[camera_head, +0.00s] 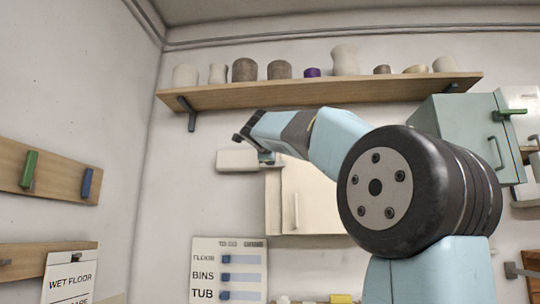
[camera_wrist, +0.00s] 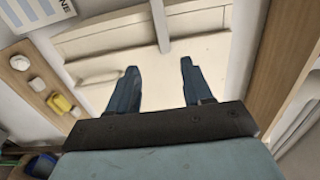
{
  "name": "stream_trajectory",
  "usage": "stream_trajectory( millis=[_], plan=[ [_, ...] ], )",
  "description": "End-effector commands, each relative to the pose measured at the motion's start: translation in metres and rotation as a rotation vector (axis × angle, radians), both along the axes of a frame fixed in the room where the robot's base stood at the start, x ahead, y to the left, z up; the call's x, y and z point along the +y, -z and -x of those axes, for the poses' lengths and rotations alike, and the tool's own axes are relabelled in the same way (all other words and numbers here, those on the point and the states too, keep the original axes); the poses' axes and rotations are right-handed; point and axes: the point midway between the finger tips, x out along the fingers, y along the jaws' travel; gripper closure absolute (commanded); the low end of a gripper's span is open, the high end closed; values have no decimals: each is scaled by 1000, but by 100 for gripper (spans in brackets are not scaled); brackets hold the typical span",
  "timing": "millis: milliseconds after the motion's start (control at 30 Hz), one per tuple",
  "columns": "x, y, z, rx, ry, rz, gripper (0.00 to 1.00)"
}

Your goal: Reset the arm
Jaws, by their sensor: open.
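My gripper (camera_wrist: 158,85) is open in the wrist view, its two dark blue fingers apart with nothing between them. Behind them is a pale cabinet (camera_wrist: 200,50), and I cannot tell how far off it is. In the head view my light blue arm rises at the right and reaches left. Its end, with my gripper (camera_head: 252,148), is below the wooden wall shelf and in front of the pale wall cabinet's upper left. The fingers are small and partly hidden there.
The wall shelf (camera_head: 330,94) holds several pots. A pale cabinet (camera_head: 308,196) hangs below it, and a teal cabinet (camera_head: 455,130) is at the right. A sign board (camera_head: 229,258) is on the back wall. Wooden rails (camera_head: 60,183) with hooks line the left wall.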

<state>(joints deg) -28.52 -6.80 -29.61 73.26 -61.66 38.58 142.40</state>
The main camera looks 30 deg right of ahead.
Motion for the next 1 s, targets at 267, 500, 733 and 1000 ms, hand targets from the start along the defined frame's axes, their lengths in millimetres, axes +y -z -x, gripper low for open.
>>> stream_trajectory(
  millis=[267,500,733,1000],
  plan=[
    [1,0,0,0,0,0,50],
    [1,0,0,0,0,0,50],
    [-5,28,9,107,-20,36,50],
    [2,133,49,482,-162,198,50]
  ],
)
